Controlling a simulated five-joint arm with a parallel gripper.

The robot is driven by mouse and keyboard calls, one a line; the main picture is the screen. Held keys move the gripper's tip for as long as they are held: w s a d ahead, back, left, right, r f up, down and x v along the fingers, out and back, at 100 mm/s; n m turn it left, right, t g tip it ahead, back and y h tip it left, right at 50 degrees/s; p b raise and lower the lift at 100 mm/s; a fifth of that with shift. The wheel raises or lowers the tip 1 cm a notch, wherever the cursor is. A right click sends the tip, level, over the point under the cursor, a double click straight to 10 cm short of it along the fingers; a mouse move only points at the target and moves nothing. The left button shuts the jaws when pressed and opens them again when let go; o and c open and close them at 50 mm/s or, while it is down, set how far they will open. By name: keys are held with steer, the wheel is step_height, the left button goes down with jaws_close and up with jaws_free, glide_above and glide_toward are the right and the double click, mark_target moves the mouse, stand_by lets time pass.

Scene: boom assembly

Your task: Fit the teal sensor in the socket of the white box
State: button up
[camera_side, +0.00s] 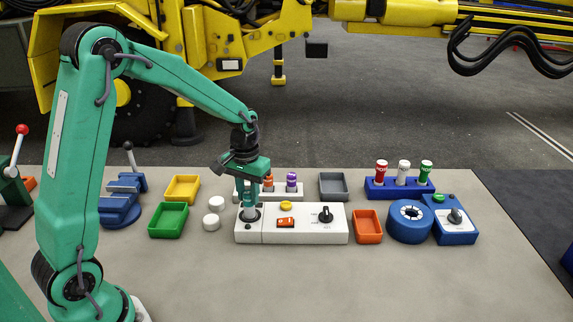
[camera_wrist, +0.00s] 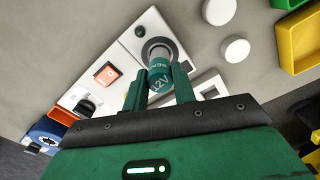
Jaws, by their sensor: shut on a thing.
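The white box (camera_side: 330,232) lies on the table with its socket at the left end. The socket ring also shows in the wrist view (camera_wrist: 146,45). My gripper (camera_side: 249,194) points down over that end and is shut on the teal sensor (camera_wrist: 160,70), which is marked 12V. In the wrist view my fingertips (camera_wrist: 160,88) are on either side of its teal body. The sensor's grey lower end (camera_side: 250,212) is upright at the socket, within the dark ring. How deep it sits I cannot tell.
A white rack (camera_side: 240,186) with orange and purple parts stands close behind the box. Two white round pieces (camera_side: 211,222) and a green tray (camera_side: 168,220) are to the left. An orange tray (camera_side: 367,227) and a blue round piece (camera_side: 410,221) are to the right. The front table is clear.

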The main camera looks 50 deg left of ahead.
steer(key=shift+f, duration=1.4)
stand_by(0.4)
steer(key=o, duration=1)
steer(key=shift+r, duration=0.15)
steer(key=shift+r, duration=3.35)
